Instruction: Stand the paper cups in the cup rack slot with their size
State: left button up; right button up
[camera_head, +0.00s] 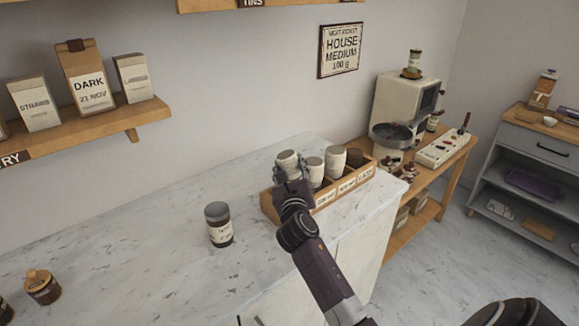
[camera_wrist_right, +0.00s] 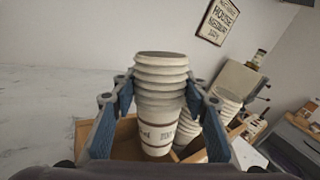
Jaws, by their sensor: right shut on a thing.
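My right gripper (camera_head: 290,178) is shut on a stack of white paper cups (camera_head: 288,160). In the right wrist view the stack (camera_wrist_right: 160,80) stands upright between the two blue fingers, rims at the top and printed text low down. It is over or in the left slot of the wooden cup rack (camera_head: 268,208); whether its base touches the floor is unclear. A second stack (camera_head: 315,167) and a third (camera_head: 335,157) stand in slots to the right. My left gripper is not in view.
A small jar (camera_head: 42,287) is at the lower left. A coffee machine (camera_head: 395,105) stands on a wooden table to the right.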

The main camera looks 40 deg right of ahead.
jog(key=shift+r, duration=0.1)
jog(key=o, duration=1.4)
jog(key=shift+o, duration=0.2)
jog(key=shift+s+a, duration=0.1)
jog(key=shift+s, duration=0.05)
jog(key=v, duration=1.1)
jog(key=shift+s, duration=0.35)
jog(key=shift+a, duration=0.1)
